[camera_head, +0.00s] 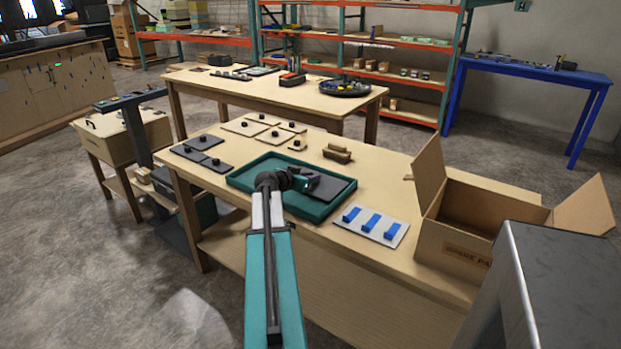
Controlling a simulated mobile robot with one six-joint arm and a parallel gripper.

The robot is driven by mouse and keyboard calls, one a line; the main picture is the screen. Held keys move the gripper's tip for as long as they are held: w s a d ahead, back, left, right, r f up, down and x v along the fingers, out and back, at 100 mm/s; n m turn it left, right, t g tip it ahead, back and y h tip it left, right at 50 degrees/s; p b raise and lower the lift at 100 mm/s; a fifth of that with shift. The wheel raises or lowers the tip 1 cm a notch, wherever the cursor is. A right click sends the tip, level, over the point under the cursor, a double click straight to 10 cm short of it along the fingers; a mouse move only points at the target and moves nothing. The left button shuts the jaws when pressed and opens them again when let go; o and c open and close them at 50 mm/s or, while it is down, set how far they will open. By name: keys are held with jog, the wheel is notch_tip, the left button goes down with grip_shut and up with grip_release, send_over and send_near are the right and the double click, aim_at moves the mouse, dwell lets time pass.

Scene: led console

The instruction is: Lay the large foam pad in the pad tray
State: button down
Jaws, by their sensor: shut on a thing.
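The green pad tray (243,179) lies near the front edge of the wooden table. A dark grey rectangular pad (337,190), which looks like the large foam pad, is within the tray's outline on its right side. My gripper (311,182) is over the tray, shut on this pad near its left part. My wrist hides the pad's left end and the grip itself. I cannot tell whether the pad rests on the tray floor or hangs just above it.
Dark plates with black knobs (198,149) lie left of the tray; tan plates with knobs (265,127) lie behind it. Brown blocks (338,153) stand behind right. A white board with blue strips (371,226) and an open cardboard box (455,237) are to the right.

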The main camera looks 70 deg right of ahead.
jog(key=shift+f, duration=0.15)
jog(key=c, duration=1.6)
grip_release()
jog(key=shift+r, duration=0.2)
jog(key=b+v, duration=0.1)
jog(key=v, duration=1.1)
jog(key=shift+f, duration=0.1)
